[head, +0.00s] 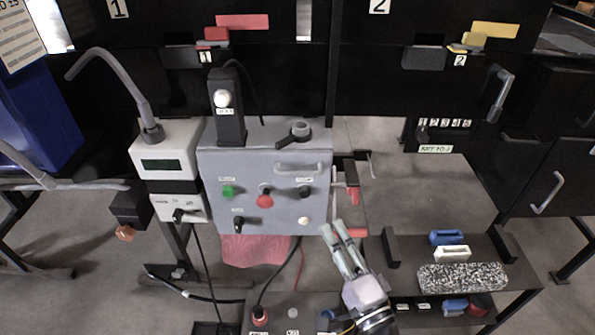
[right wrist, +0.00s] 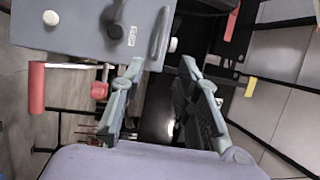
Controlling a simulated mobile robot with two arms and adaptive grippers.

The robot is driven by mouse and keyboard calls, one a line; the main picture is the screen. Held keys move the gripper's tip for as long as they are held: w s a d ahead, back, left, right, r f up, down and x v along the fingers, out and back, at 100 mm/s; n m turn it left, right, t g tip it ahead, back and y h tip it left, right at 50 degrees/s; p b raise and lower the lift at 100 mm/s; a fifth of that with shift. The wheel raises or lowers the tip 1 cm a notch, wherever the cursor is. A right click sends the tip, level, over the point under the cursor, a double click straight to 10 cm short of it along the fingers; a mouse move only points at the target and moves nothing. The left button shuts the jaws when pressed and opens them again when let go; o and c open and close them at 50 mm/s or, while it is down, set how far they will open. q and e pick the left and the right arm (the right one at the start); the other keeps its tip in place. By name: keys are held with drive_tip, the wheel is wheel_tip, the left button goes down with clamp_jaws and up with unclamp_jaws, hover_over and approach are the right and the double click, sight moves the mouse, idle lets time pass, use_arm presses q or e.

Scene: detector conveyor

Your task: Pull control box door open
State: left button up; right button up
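The control box (head: 262,205) is a grey box with a shut front panel bearing a green button, a red button and dark knobs. A pale bar handle (head: 299,168) is at the panel's upper right. My right gripper (head: 332,230) is below and right of the handle, near the box's lower right corner. In the right wrist view my gripper (right wrist: 160,66) is open and empty, fingers spread. The handle (right wrist: 158,36) shows beyond the gap between the fingertips, apart from them. The box face (right wrist: 80,38) fills the upper left there. My left gripper is not in view.
Red grips (head: 352,192) stick out just right of the box. A white device with a gooseneck (head: 165,160) stands on its left. A dark shelf (head: 440,190) with blue and white blocks is at the right. Cables hang below the box.

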sight(300, 172)
drive_tip(key=p+x, duration=0.2)
drive_tip(key=x, duration=1.5)
drive_tip(key=shift+w+r, duration=0.1)
drive_tip(key=shift+w, duration=0.05)
drive_tip(key=shift+c, duration=0.5)
clamp_jaws()
